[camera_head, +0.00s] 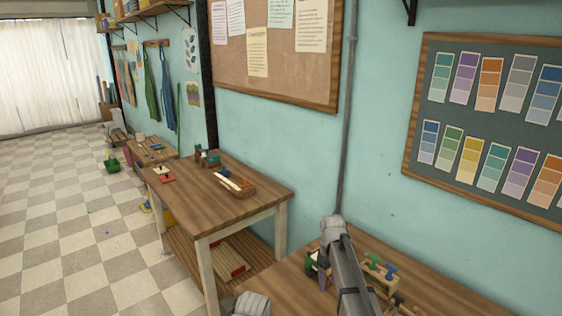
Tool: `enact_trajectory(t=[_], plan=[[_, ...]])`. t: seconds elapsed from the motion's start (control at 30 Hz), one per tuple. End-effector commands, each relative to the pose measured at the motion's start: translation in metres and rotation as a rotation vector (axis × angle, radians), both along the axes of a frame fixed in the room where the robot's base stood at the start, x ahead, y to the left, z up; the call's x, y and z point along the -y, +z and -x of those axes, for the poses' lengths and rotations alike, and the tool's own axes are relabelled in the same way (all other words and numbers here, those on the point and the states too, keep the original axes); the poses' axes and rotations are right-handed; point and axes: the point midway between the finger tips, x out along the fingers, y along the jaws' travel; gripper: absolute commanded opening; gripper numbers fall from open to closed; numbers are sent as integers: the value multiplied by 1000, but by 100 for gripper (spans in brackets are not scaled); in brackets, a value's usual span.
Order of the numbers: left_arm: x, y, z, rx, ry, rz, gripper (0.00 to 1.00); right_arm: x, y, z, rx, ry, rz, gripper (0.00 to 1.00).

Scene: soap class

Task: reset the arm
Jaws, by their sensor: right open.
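My right arm (347,268) shows as a grey jointed link over the near wooden table at the lower right. It runs from a rounded joint down to the bottom edge. Its fingertips are hard to make out, and I see nothing held. A grey rounded part of my left arm (252,304) shows at the bottom edge; its gripper is out of view.
The near table (285,288) bears small wooden toys with blue and green pegs (380,268) beside my right arm. Another wooden table (205,205) stands left of it, bearing a tray (234,184) and small blocks. The checkered floor (60,220) at left is mostly clear.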

Motion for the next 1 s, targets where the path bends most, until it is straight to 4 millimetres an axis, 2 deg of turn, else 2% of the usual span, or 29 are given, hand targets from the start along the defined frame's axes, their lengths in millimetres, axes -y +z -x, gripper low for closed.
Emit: enact_trajectory(t=[0.03,0.1,0.2,0.3,0.4,0.5,0.6,1.0], plan=[[0,0,0,0,0,0,50,-27,0,46,-4,-15,9,55],[0,0,0,0,0,0,50,-54,0,89,-6,-57,24,55],[0,0,0,0,0,0,50,-86,1,148,-8,-114,44,55],[0,0,0,0,0,0,50,-105,1,200,-5,-166,63,55],[0,0,0,0,0,0,50,-117,1,239,-1,-209,78,55],[0,0,0,0,0,0,50,-123,2,263,3,-240,89,55],[0,0,0,0,0,0,50,-125,2,274,5,-257,94,55],[0,0,0,0,0,0,50,-127,2,275,6,-264,95,55]])
